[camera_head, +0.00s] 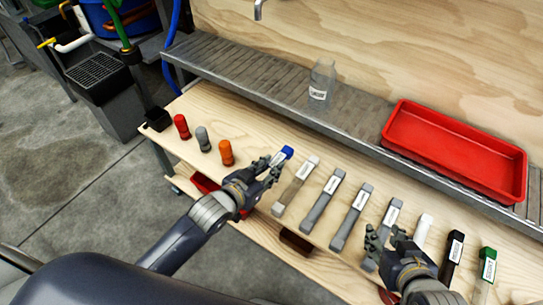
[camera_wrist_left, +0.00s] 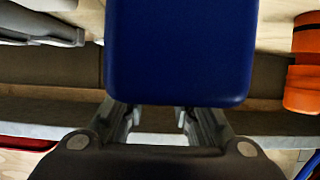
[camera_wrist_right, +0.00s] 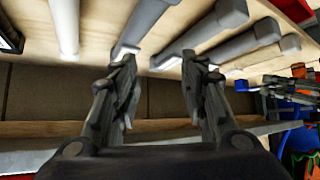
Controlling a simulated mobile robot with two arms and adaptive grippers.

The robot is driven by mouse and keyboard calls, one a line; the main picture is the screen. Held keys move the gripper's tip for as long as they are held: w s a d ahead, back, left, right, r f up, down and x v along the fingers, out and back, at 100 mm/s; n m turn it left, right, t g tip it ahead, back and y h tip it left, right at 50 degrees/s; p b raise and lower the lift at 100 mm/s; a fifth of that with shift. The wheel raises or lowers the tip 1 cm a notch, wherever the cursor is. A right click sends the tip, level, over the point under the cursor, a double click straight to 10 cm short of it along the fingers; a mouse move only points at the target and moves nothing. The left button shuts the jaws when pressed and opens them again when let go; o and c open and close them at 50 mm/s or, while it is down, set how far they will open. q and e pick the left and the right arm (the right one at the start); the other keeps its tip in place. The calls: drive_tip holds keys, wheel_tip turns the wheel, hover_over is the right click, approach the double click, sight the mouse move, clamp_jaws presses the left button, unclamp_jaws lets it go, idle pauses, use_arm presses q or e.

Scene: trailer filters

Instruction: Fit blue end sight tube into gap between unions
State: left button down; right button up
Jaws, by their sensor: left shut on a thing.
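The blue end sight tube (camera_head: 287,152) is at the left end of the row of tubes on the wooden bench. Its blue end (camera_wrist_left: 180,50) fills the top middle of the left wrist view. My left gripper (camera_head: 262,172) is shut on this tube. My right gripper (camera_head: 390,240) is over the bench front among the grey tubes, with its fingers apart and nothing between them; it also shows open in the right wrist view (camera_wrist_right: 160,85). The unions and the gap between them are not clearly identifiable in these views.
Several labelled tubes, including a white-capped one (camera_head: 296,186), a black one (camera_head: 452,260) and a green-ended one (camera_head: 487,268), lie along the bench. Red, grey and orange pieces (camera_head: 226,152) stand at its left. A red tray (camera_head: 455,150) and a clear bottle (camera_head: 321,82) are on the shelf behind.

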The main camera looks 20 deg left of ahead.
use_arm(q)
drive_tip(key=s+d+r+p, duration=0.1)
drive_tip(key=s+p, duration=0.1)
drive_tip(key=s, duration=0.9)
drive_tip(key=shift+s, duration=0.25)
use_arm(e)
drive_tip(key=s+d+f+g, duration=0.1)
drive_tip(key=s+f+g, duration=0.1)
drive_tip(key=s, duration=0.3)
drive_tip(key=s+d+f+g+h, duration=0.1)
drive_tip(key=s+d+f+g, duration=0.1)
drive_tip(key=s, duration=0.4)
drive_tip(key=shift+d+g, duration=0.25)
drive_tip(key=shift+g, duration=0.65)
use_arm(q)
drive_tip(key=shift+s, duration=0.1)
use_arm(e)
drive_tip(key=shift+f, duration=0.1)
